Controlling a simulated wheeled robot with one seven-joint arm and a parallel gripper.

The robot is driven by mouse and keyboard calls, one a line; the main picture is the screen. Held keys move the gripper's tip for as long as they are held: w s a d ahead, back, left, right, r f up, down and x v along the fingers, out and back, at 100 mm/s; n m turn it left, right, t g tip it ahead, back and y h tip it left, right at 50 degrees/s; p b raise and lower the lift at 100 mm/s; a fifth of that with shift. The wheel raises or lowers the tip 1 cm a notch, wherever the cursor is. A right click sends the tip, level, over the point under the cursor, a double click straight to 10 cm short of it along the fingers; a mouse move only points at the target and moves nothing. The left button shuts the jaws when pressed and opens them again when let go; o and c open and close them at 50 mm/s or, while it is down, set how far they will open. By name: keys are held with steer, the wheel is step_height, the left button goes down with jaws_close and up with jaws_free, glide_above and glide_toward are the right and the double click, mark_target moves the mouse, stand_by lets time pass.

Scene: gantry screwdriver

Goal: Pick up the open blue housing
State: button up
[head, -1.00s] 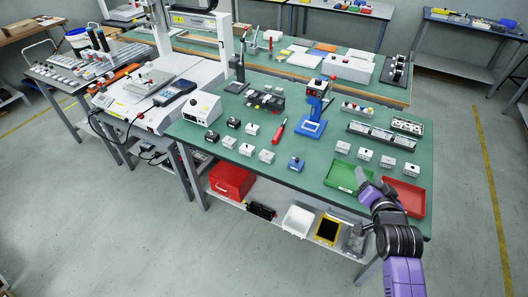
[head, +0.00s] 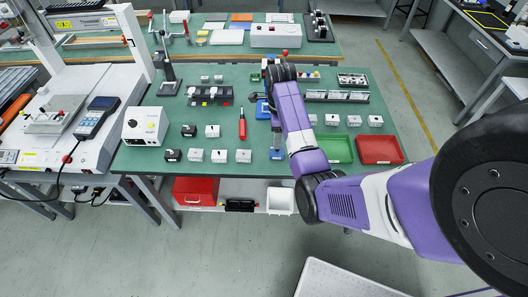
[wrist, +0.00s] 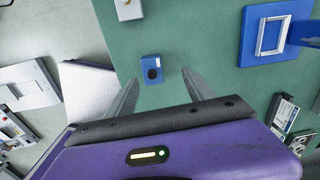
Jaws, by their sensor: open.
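The blue housing (head: 276,155) is a small block near the front edge of the green bench, at the right end of the front row of housings. In the wrist view the blue housing (wrist: 152,69) shows a dark round spot on its upper face. My gripper (wrist: 160,78) is open and empty. Its two fingers point towards the housing, which appears between and just beyond their tips, seemingly apart from them. In the head view my arm hides much of the gripper.
White housings (head: 243,156) stand left of the blue one. A red-handled tool (head: 242,124) lies behind them. A blue stand base (wrist: 280,30) is nearby in the wrist view. Green (head: 335,149) and red (head: 380,149) trays lie to the right. A white bin (head: 281,201) is below the bench.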

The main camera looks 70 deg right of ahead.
steer(key=shift+s+a+m, duration=0.4)
steer(key=shift+a+m, duration=0.05)
steer(key=shift+m, duration=0.05)
steer(key=shift+s+a+f+p, duration=0.1)
steer(key=shift+f+p, duration=0.4)
steer(key=shift+f, duration=3.4)
jaws_close()
steer(key=shift+r, duration=0.15)
step_height(320, 180, up, 18)
steer(key=p, duration=0.4)
step_height(320, 180, up, 5)
steer(key=p, duration=0.1)
glide_above(277, 151)
steer(key=shift+d, duration=0.45)
